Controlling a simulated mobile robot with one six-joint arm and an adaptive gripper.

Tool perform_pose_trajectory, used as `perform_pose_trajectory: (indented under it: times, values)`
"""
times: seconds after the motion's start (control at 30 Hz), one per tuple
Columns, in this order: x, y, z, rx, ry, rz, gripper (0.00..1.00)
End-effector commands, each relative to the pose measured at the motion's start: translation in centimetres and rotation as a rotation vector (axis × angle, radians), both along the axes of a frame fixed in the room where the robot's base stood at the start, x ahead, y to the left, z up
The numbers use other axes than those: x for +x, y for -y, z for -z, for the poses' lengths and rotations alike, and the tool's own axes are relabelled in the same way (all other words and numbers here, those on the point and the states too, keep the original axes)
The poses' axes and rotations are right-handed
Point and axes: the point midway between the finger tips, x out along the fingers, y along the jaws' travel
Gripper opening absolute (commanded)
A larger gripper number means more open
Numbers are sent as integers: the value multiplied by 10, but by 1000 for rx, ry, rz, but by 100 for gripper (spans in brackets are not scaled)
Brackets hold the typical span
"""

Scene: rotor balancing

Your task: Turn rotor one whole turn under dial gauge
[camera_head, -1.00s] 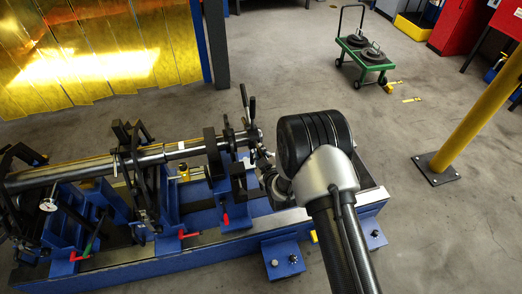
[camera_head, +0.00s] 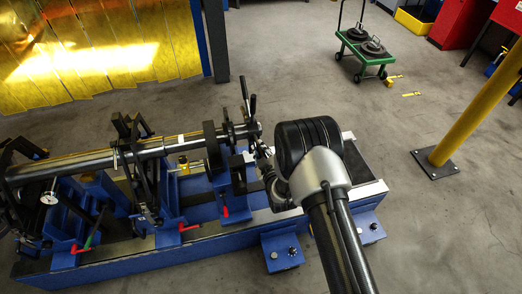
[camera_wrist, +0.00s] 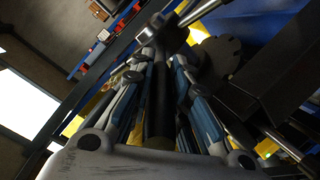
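The rotor (camera_head: 97,161), a long grey shaft with collars, lies across blue stands. A small white dial gauge (camera_head: 48,198) stands near its left part, just below the shaft; its reading is too small to see. At the rotor's right end is a hub with black bar handles (camera_head: 245,90). My gripper (camera_head: 262,146) is at this hub, on its lower right side. In the wrist view my gripper (camera_wrist: 166,60) has its fingers on both sides of a black handle (camera_wrist: 160,105), apparently closed against it. The exact finger contact is dark and partly hidden.
The blue machine bed (camera_head: 150,250) runs under the stands, with red levers (camera_head: 190,228) on its front side. A green trolley (camera_head: 365,45) with dark discs stands at the back. A yellow post (camera_head: 465,110) rises at right.

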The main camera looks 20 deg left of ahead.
Motion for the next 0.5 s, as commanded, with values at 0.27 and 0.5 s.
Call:
perform_pose_trajectory:
  times: [0.27,0.5]
  values:
    - [-7,4,-1,-1,-2,-1,38]
    - [-42,29,-13,-2,-4,1,38]
